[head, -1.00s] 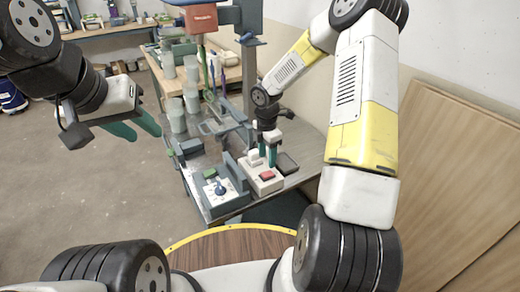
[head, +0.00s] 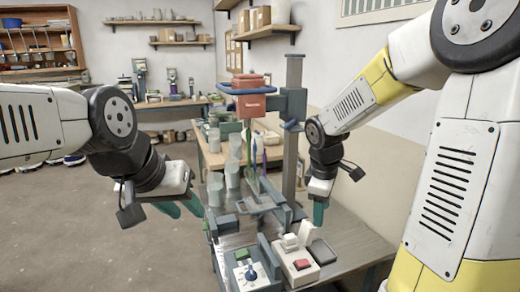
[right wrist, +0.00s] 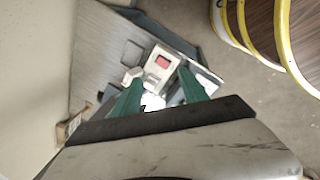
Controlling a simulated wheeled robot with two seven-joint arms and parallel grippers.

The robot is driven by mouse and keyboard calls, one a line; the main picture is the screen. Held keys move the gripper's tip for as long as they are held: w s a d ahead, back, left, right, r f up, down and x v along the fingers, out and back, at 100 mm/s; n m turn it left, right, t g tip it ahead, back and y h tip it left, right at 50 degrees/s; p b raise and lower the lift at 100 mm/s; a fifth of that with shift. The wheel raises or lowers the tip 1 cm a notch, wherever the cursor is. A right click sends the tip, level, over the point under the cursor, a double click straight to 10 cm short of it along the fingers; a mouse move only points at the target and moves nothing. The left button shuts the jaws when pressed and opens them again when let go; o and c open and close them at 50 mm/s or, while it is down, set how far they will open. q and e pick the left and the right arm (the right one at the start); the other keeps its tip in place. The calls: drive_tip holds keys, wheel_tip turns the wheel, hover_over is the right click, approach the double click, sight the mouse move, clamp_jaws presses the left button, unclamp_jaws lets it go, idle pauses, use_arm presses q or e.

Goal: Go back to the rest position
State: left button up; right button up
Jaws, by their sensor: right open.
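My left gripper (head: 181,206) hangs at the left in the head view, over open floor left of the workbench. Its two green fingers are apart with nothing seen between them. My right gripper (head: 318,212) points down above the workbench in the head view, just over a white control box (head: 297,266) with a red button and pale raised switches. In the right wrist view its green fingers (right wrist: 160,92) are spread wide, holding nothing. The control box (right wrist: 160,62) lies beyond them there. The exact gap between fingertips and switches is hard to tell.
A red-headed stand (head: 249,105) rises from the metal workbench (head: 352,240). Pale cylinders (head: 233,172) stand on its left side. A box with a blue knob (head: 251,274) sits left of the control box.

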drive_tip(key=s+a+r+m+t+y, duration=0.1)
drive_tip(key=s+r+m+t, duration=0.1)
drive_tip(key=s+r+m, duration=0.3)
drive_tip(key=s+a+r+m+t+y, duration=0.1)
drive_tip(key=s+r+m+t+y, duration=0.1)
drive_tip(key=s+r+m, duration=0.4)
drive_tip(key=shift+s+a+r+m, duration=0.2)
drive_tip(key=shift+s+a+m, duration=0.2)
drive_tip(key=shift+s, duration=1.95)
